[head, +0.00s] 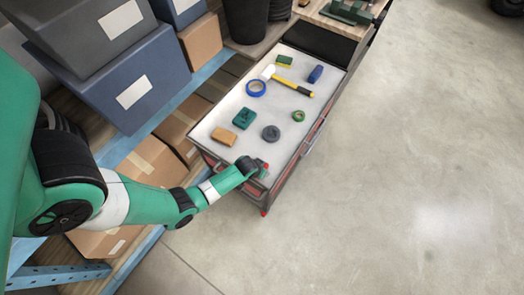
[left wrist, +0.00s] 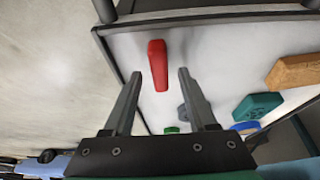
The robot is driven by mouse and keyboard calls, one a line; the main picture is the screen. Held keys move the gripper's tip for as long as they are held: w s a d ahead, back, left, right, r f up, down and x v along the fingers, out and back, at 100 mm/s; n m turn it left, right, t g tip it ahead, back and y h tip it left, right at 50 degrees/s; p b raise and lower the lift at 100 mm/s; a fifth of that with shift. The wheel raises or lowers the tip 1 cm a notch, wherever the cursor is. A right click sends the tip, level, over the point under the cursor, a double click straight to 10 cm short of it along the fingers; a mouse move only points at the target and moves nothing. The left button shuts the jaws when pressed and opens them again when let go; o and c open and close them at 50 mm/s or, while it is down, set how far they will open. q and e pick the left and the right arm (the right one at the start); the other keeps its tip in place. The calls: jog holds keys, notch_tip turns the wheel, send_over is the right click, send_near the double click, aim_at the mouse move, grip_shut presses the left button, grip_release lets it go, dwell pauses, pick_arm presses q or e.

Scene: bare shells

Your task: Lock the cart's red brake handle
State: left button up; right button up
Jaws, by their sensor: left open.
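The red brake handle (left wrist: 158,65) shows in the left wrist view as a short, rounded bar near the edge of the cart's top. My left gripper (head: 262,172) is at the near end of the cart (head: 232,148) in the head view. In the left wrist view its two fingers (left wrist: 160,78) are apart, with the red handle in the gap between their tips. I see no finger touching the handle. In the head view a bit of red shows at the gripper, but the handle is mostly hidden there. My right gripper is not in view.
On the cart's top lie an orange-brown block (head: 224,136), a teal block (head: 243,118), a grey disc (head: 271,133), tape rolls, a hammer (head: 293,87) and a blue item (head: 315,74). Shelves with bins (head: 130,85) and boxes stand left. The floor (head: 430,150) to the right is clear.

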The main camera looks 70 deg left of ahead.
pick_arm(q)
jog(key=shift+w+a+f, duration=0.1)
jog(key=shift+w+f, duration=0.1)
jog(key=shift+f, duration=0.35)
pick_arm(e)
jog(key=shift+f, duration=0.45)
pick_arm(q)
jog(key=shift+r, duration=0.1)
grip_shut()
